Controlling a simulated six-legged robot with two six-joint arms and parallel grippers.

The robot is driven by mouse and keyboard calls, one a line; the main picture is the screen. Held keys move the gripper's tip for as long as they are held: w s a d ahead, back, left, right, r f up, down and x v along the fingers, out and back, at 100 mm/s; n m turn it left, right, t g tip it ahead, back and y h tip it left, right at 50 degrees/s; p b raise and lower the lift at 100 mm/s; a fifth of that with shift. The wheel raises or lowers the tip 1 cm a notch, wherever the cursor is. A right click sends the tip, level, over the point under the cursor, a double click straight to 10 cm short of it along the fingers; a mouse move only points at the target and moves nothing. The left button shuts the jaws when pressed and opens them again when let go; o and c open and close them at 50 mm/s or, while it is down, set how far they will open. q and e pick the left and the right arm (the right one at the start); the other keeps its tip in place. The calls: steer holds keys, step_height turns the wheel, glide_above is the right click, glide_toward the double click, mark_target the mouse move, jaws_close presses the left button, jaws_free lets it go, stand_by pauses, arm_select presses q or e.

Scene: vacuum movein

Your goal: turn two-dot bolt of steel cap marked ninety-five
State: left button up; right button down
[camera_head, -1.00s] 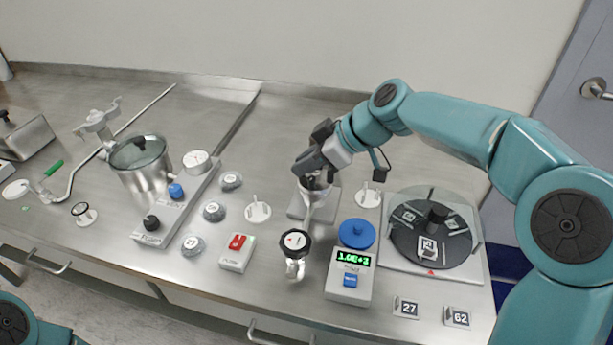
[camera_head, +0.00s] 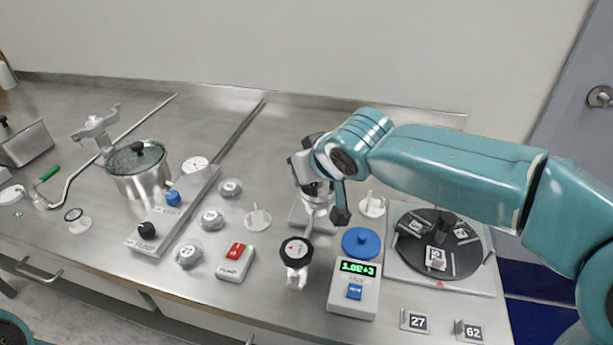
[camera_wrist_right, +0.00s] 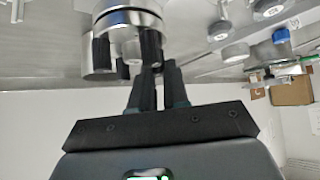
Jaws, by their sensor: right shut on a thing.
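My right gripper (camera_head: 316,188) is over the steel chamber fitting (camera_head: 318,204) at the middle of the bench. In the right wrist view its two dark fingers (camera_wrist_right: 157,76) are closed at a black bolt under the round steel cap (camera_wrist_right: 130,20). Other black bolts (camera_wrist_right: 102,52) stand around the cap's edge. I cannot read the cap's marking or the bolt's dots; the wrist hides most of the cap in the head view. My left gripper is out of view.
A pump-side gauge with a black rim (camera_head: 296,252) stands in front of the fitting. A display box (camera_head: 354,290), a blue disc (camera_head: 361,242) and a black turntable (camera_head: 412,256) are to the right. A red-switch box (camera_head: 235,262) and several round grey caps (camera_head: 212,220) lie left.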

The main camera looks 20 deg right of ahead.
steer(key=shift+f+m+h+b, duration=0.1)
steer(key=shift+m+h+b, duration=0.35)
steer(key=shift+b, duration=0.2)
steer(key=c, duration=1.4)
jaws_free()
steer(key=shift+s, duration=0.1)
steer(key=p+v, duration=0.2)
steer(key=v, duration=1.4)
